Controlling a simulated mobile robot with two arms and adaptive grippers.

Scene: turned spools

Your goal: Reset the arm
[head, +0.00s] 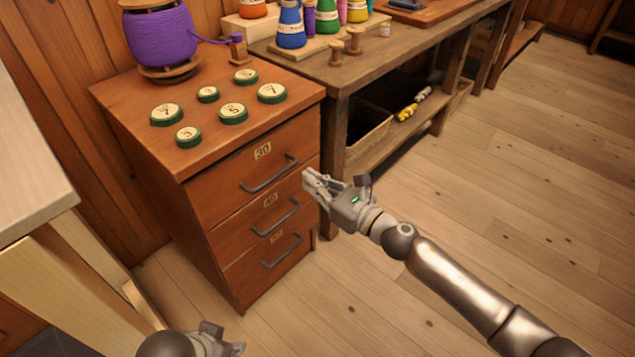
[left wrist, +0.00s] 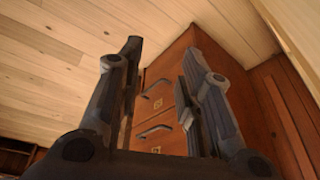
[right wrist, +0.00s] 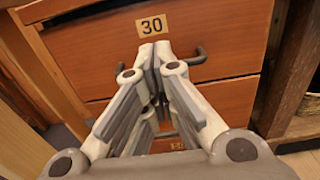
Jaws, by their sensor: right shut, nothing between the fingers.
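My right gripper (head: 308,182) is shut and empty, in front of the right side of the wooden drawer cabinet (head: 150,160). In the right wrist view its fingertips (right wrist: 153,50) meet in front of the top drawer's dark handle (right wrist: 196,57), below the label "30" (right wrist: 152,25); I cannot tell whether they touch it. My left gripper (head: 228,342) shows only partly at the bottom edge of the head view. In the left wrist view its fingers (left wrist: 160,65) are spread apart with nothing between them. All the drawers look closed.
Green-rimmed numbered discs (head: 233,112) and a purple yarn spool (head: 160,38) sit on the cabinet top. A workbench (head: 385,52) with coloured cones stands to the right. A pale table (head: 30,180) is at the left. The floor at the right is clear.

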